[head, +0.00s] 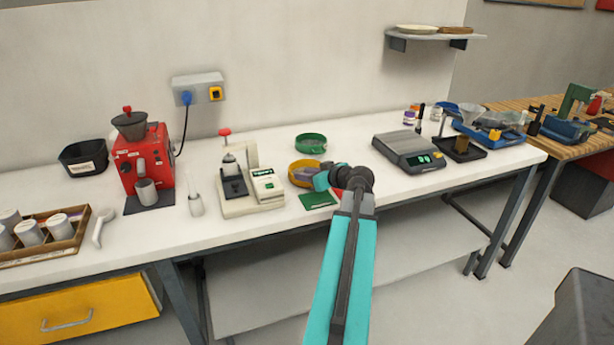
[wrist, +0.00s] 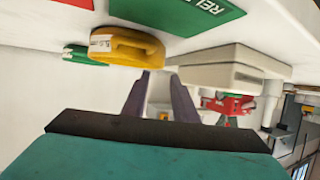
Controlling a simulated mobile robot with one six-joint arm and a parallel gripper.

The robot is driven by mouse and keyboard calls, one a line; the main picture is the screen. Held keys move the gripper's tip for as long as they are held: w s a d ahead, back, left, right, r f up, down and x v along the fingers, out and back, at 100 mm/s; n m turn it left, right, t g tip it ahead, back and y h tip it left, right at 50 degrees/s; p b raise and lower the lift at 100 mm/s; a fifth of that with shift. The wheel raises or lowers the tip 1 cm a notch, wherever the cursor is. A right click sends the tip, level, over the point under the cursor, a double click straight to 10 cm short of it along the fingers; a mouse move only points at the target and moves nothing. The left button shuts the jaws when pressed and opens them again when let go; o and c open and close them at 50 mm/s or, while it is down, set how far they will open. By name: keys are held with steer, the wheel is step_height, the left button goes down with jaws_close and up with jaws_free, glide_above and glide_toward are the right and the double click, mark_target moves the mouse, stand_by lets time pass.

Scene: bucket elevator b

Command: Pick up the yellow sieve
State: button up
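The yellow sieve (head: 292,170) is a round, shallow ring on the white bench, partly hidden by my gripper (head: 300,174) in the head view. In the upside-down wrist view, the yellow sieve (wrist: 127,48) with a small white label lies just beyond the fingertips, a little to the left. My gripper (wrist: 157,76) is open there, its two grey-purple fingers apart with nothing between them. I cannot tell whether a finger touches the sieve.
A green sieve (head: 311,142) sits behind the yellow one. A green card (head: 318,199) lies in front. A beige instrument (head: 248,188) stands close on the left, with a red grinder (head: 143,160) farther left. A grey scale (head: 408,151) stands right, beyond clear bench.

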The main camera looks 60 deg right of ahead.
steer(key=shift+w+f, duration=0.15)
steer(key=shift+w, duration=0.15)
steer(key=shift+d, duration=0.1)
steer(key=shift+f+p+x, duration=0.2)
steer(key=shift+p+x, duration=0.8)
steer(key=shift+x, duration=1.6)
steer(key=shift+s, duration=0.1)
jaws_close()
